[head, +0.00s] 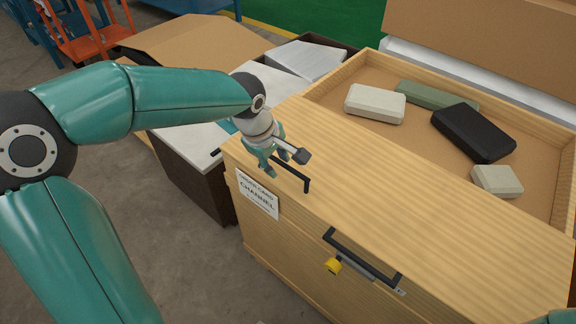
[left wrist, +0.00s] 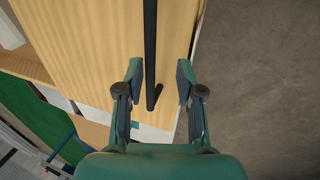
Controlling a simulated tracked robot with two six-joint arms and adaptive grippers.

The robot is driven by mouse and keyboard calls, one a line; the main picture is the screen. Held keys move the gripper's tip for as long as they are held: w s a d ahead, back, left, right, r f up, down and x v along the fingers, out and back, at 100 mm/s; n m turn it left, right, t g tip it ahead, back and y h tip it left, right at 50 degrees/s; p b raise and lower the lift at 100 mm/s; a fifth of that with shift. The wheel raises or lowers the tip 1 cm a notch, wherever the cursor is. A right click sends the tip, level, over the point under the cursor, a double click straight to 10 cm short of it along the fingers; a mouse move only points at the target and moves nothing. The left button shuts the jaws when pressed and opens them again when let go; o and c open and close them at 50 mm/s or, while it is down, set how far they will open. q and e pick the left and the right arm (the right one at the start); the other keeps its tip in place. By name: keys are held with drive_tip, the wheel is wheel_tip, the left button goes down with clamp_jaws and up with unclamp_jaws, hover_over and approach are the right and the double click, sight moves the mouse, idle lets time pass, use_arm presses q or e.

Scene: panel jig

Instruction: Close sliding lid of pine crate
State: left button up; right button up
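The pine crate (head: 275,255) stands in front of me. Its sliding lid (head: 420,215) is a flat wooden panel covering the near part of the top; the far part is open. A black bar handle (head: 294,176) rises from the lid near its left end. My left gripper (head: 285,162) is over this handle. In the left wrist view the left gripper (left wrist: 158,80) has its fingers spread, with the black handle (left wrist: 151,45) between them and a gap on both sides. Contact is not visible. My right gripper is out of view.
The open part holds two pale blocks (head: 375,104) (head: 496,180), a green block (head: 436,96) and a black block (head: 473,132). A second black handle (head: 362,260) and a yellow padlock (head: 333,266) are at the crate's front. A white-topped box (head: 190,145) stands close on the left.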

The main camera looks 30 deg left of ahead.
use_arm(q)
drive_tip(key=shift+d+r, duration=0.1)
drive_tip(key=shift+r, duration=0.3)
drive_tip(key=v, duration=1.1)
drive_tip(key=shift+s, duration=0.1)
